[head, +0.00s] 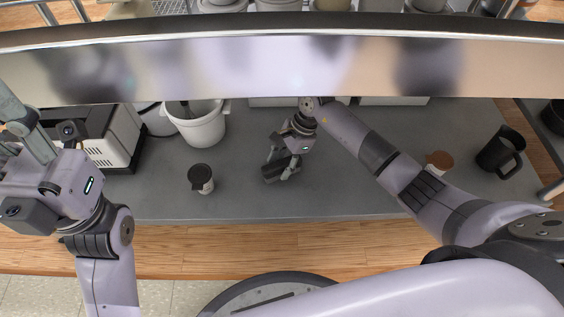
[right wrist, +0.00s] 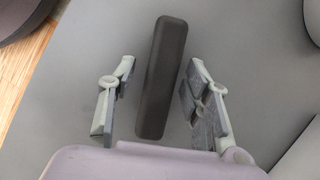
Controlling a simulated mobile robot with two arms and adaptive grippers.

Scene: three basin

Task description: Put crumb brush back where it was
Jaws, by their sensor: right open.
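A dark, long block-shaped thing, which I take to be the crumb brush (right wrist: 163,78), lies on the grey counter in the right wrist view. It also shows in the head view (head: 272,170), partly hidden by my right gripper. My right gripper (head: 286,168) is open over it. In the right wrist view the two fingers (right wrist: 157,95) stand one on each side of the brush, with a gap on both sides. My left gripper (head: 28,130) is at the far left of the head view, away from the brush; its finger opening is not clear.
A dark-lidded jar (head: 201,180) stands left of the brush. A white bucket (head: 200,128) and a black-and-white appliance (head: 105,140) stand behind it. A brown-lidded jar (head: 438,162) and black mug (head: 500,152) are at right. A metal shelf edge (head: 200,70) crosses above. The front counter is clear.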

